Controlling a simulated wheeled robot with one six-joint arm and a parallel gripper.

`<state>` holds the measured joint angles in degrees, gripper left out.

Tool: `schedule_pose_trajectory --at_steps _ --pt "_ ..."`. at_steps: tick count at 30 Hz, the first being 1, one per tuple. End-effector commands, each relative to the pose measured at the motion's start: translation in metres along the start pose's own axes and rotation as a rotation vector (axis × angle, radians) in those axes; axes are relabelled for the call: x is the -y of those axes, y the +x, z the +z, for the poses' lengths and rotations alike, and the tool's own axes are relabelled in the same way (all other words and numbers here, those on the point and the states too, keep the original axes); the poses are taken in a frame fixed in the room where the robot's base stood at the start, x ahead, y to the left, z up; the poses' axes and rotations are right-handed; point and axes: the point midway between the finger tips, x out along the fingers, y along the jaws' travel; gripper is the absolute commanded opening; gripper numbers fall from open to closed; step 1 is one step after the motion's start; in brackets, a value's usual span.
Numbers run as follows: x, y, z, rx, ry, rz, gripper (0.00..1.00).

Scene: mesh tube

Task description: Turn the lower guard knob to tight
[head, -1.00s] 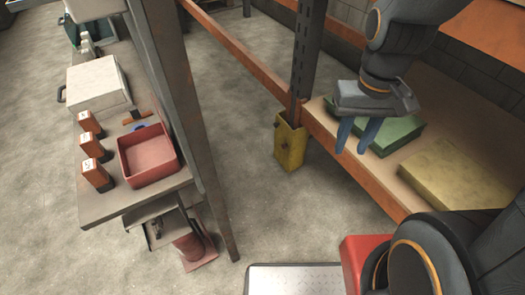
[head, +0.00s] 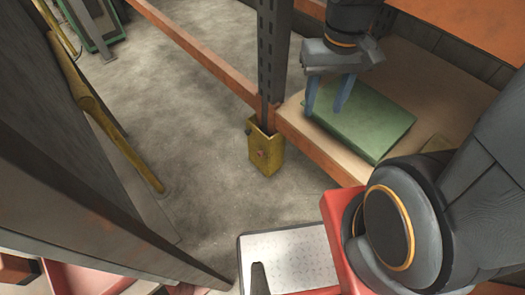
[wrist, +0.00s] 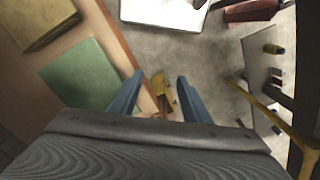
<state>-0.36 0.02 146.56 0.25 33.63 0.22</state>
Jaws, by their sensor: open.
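The yellow guard (head: 266,160) stands on the floor around the foot of the dark rack upright. A small reddish knob (head: 262,153) sits on its front face, and a darker knob shows higher at its left edge. Their tightness cannot be told. My gripper (head: 325,112) is open and empty, fingers pointing down, over the shelf edge to the right of the guard and apart from it. In the wrist view the guard (wrist: 166,95) shows beyond and between my fingers (wrist: 161,77). Its knobs are too small to make out there.
A green box (head: 365,122) lies on the lower shelf under my gripper, with an orange beam (head: 325,150) along its edge. A large grey panel (head: 75,175) and yellow bar (head: 95,105) fill the left. Bare floor (head: 195,135) lies left of the guard.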

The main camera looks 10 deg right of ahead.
Motion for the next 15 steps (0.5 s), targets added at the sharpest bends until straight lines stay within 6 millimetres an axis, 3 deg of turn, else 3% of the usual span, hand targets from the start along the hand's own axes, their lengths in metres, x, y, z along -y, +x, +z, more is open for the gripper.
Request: schedule_pose_trajectory --at_steps 5,15 --pt "0.009 0.035 -0.009 0.069 -0.101 0.031 0.43" --pt "0.026 0.162 -0.043 0.350 -0.506 0.210 0.43"
